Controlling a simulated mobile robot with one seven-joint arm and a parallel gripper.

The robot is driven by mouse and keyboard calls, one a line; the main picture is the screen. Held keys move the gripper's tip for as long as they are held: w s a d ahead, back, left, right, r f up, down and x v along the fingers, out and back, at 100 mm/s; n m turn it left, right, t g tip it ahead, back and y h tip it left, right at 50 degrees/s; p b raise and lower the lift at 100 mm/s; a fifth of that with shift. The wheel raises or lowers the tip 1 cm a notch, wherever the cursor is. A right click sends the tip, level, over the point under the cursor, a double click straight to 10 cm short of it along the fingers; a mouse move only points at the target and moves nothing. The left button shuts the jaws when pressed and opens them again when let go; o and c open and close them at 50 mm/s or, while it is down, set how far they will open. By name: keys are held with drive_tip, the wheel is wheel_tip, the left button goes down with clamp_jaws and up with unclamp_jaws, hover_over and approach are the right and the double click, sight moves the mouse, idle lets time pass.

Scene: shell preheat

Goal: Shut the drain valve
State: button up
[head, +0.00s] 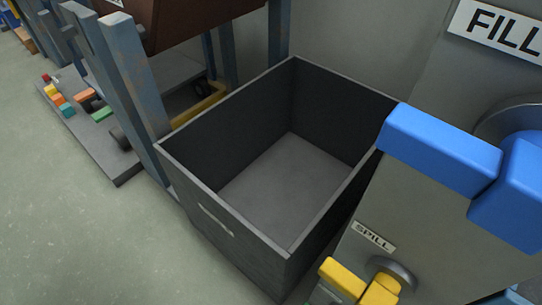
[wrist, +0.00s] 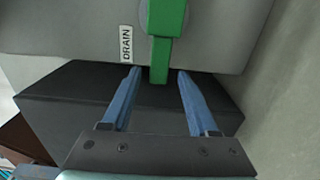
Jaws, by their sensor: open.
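The drain valve handle (wrist: 160,50) is green and shows in the wrist view on a grey panel, just right of a white DRAIN label (wrist: 126,44). It has a wide upper part and a narrower bar that points down in the picture. My gripper (wrist: 159,74) is open, with one blue finger on each side of the bar's lower end. Gaps show between the bar and both fingers. How deep the fingertips reach along the bar I cannot tell. I cannot make out the green handle in the head view.
In the head view, a blue handle (head: 440,145) sits below a FILL sign (head: 500,25). A yellow handle (head: 345,280) sits by a SPILL label (head: 374,236). An open, empty dark bin (head: 225,222) stands beside the panel.

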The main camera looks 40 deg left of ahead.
drive_tip(key=s+p, duration=0.1)
drive_tip(key=s, duration=0.8)
drive_tip(key=shift+s, duration=0.1)
